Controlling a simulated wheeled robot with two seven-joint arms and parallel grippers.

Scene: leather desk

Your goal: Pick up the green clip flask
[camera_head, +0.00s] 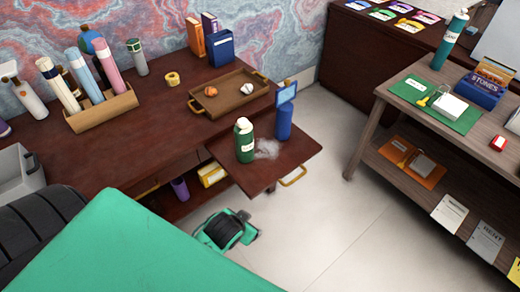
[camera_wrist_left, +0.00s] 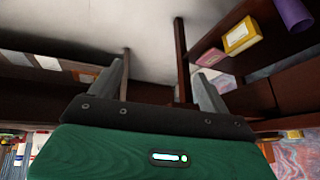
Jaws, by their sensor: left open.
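A green flask with a pale cap (camera_head: 245,143) stands upright on the pull-out leaf (camera_head: 268,181) at the front of the desk, beside a whitish patch. A blue flask with a light-blue tab on top (camera_head: 284,122) stands just behind it to the right. My left gripper (camera_wrist_left: 160,74) shows in the left wrist view with its two fingers spread and nothing between them. The green flask cannot be made out in that view. My right gripper is not in view.
A wooden tray (camera_head: 239,109) with small items and a rack of bottles (camera_head: 103,109) stand on the desk (camera_head: 160,140). Under it are a purple object (camera_wrist_left: 293,14) and a yellow box (camera_wrist_left: 241,36). A two-level table (camera_head: 400,103) stands right; open floor (camera_head: 325,195) lies between.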

